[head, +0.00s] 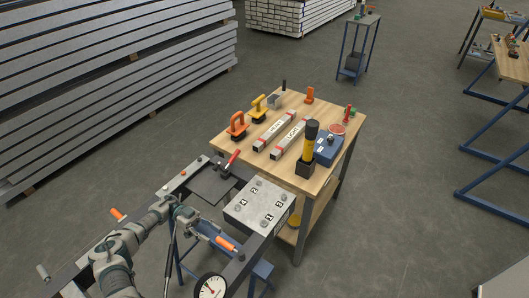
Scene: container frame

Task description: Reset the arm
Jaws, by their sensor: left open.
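My left arm comes in from the lower left, and its gripper (183,213) is open beside the dark metal frame (158,192). I see nothing between its fingers, though they are small in the picture. The gripper is left of the grey numbered block (259,207) and below the red-handled clamp (229,164). My right arm and gripper are not in view.
A wooden workbench (236,149) holds orange and yellow tools, two labelled bars, a black-and-yellow cylinder (308,143) and a blue box (328,148). A round gauge (211,288) is at the bottom. Stacked metal beams (110,70) stand behind at left.

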